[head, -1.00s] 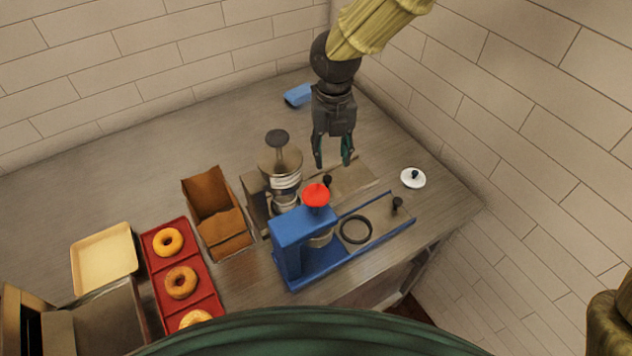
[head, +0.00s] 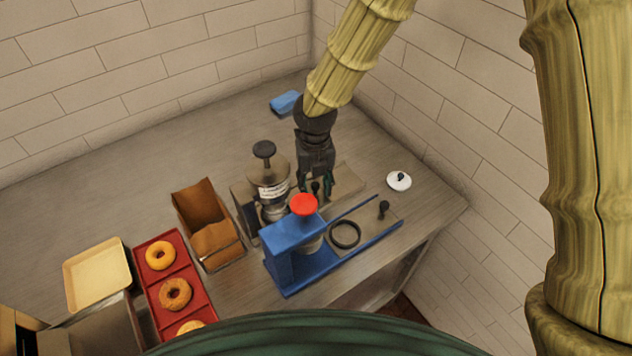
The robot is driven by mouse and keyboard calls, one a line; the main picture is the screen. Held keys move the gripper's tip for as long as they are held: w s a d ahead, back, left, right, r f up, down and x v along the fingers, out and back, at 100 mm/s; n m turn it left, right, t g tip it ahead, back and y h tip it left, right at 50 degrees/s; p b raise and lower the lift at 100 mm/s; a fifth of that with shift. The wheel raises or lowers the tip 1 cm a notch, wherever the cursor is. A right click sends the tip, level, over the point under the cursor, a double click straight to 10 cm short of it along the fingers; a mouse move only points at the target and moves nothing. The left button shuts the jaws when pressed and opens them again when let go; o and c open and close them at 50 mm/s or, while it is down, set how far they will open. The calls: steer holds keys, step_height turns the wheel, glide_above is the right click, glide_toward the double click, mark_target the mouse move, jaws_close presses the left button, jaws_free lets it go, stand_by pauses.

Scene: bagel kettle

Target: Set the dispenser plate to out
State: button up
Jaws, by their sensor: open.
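The dispenser (head: 268,172) is a metallic machine with a black-topped hopper, standing behind the blue press. A flat grey plate (head: 347,182) extends from it to the right, with a small black knob (head: 315,187) at its dispenser end. My gripper (head: 316,191) points down at this knob, its open fingers on either side of it in the picture. I cannot tell whether a finger touches the knob. Part of the plate is hidden behind my gripper.
A blue press (head: 292,262) with a red top, a black ring (head: 345,234) and its own black knob (head: 384,209) stands just in front. A white lid (head: 399,181) lies to the right. A brown box (head: 207,222) and a red bagel tray (head: 206,312) are left.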

steer(key=shift+f, duration=0.1)
steer(key=shift+c, duration=0.5)
jaws_close()
steer(key=w+d+p, duration=0.1)
steer(key=w+d, duration=0.1)
steer(key=d, duration=0.1)
steer(key=w+d+p, duration=0.2)
steer(key=d, duration=0.1)
steer(key=w+d+p, duration=0.1)
steer(key=w+d, duration=0.1)
steer(key=shift+d, duration=0.5)
steer(key=shift+w, duration=0.1)
jaws_free()
steer(key=shift+d, duration=0.15)
steer(key=shift+o, duration=0.5)
